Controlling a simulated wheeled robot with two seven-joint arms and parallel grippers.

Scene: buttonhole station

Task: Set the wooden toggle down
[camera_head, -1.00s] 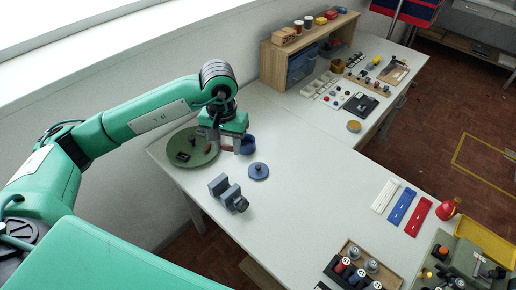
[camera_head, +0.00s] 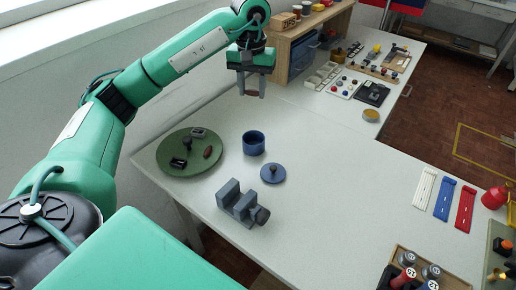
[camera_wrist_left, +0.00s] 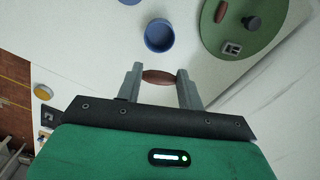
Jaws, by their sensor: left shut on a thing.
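The wooden toggle (camera_wrist_left: 158,77) is a brown, spindle-shaped piece gripped crosswise between the two grey fingers of my left gripper (camera_wrist_left: 160,72) in the left wrist view. In the head view my left gripper (camera_head: 251,90) is held fingers down over the back of the white table, beyond the blue cup; the toggle is hard to make out there. A similar brown piece (camera_head: 207,152) lies on the round green mat (camera_head: 176,167), with a dark knobbed piece (camera_head: 187,144) and small metal parts. My right gripper is not in view.
The open blue cup (camera_head: 254,143) stands right of the mat, its knobbed blue lid (camera_head: 272,173) close by. A grey vise-like block (camera_head: 241,203) is in front. A wooden shelf (camera_head: 318,32) stands beyond my left gripper. The table's middle is clear.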

